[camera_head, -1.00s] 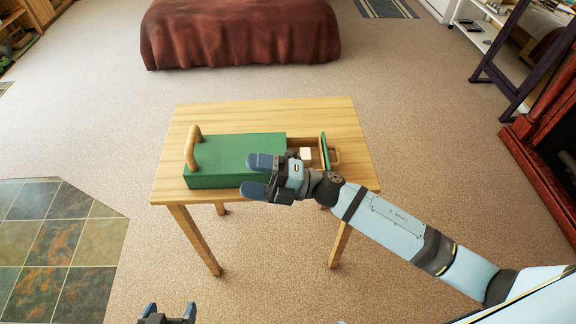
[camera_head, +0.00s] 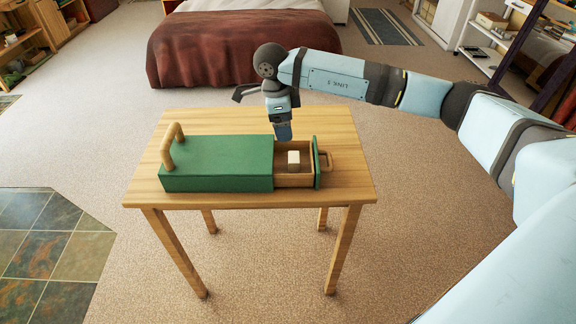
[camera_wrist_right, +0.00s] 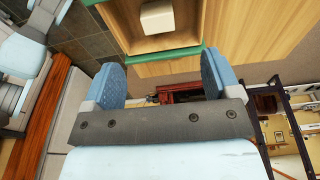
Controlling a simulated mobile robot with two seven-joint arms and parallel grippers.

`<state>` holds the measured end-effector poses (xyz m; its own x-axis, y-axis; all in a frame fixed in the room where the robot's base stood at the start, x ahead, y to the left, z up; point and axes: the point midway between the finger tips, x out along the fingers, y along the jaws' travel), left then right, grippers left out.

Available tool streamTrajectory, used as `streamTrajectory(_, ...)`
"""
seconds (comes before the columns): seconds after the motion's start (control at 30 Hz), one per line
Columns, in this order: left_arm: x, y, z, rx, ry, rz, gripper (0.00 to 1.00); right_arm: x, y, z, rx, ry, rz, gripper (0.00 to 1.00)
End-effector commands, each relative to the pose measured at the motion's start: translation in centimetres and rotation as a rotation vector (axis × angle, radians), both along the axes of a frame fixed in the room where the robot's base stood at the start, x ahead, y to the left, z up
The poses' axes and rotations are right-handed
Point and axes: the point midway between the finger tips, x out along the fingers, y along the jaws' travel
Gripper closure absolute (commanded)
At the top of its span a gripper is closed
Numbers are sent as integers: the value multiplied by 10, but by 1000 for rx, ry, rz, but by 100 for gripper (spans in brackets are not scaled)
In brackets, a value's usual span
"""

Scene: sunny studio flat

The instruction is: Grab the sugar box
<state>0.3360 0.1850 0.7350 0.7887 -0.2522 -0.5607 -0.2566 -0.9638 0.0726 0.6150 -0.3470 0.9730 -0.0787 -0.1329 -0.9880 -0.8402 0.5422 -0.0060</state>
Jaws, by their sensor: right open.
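The sugar box looks to be the small white block (camera_head: 294,158) inside the open drawer (camera_head: 296,180) of a green box (camera_head: 218,165) on the wooden table. It also shows at the top of the right wrist view (camera_wrist_right: 157,17). My right gripper (camera_head: 284,132) points down just behind the drawer, above and to the left of the block, not touching it. In the right wrist view its two blue fingers (camera_wrist_right: 163,85) are wide apart with nothing between them. My left gripper is not in view now.
The wooden table (camera_head: 335,130) has bare top behind and around the green box. A bed (camera_head: 240,50) stands beyond; carpet surrounds the table.

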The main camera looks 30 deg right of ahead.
Motion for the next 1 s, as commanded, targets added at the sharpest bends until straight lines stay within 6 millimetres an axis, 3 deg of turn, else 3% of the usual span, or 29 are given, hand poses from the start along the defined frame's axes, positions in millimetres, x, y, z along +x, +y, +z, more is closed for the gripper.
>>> streamTrajectory(0.3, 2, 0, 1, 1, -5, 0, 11, -7, -7, -61, 5, 6, 1, 17)
streamTrajectory(0.63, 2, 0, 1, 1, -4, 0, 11, -10, -11, -84, 6, 4, 1, 17)
streamTrajectory(0.9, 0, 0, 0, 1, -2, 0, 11, -18, -19, -121, 6, 4, 1, 17)
streamTrajectory(1.0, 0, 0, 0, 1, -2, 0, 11, -18, -20, -126, 8, 3, 2, 17)
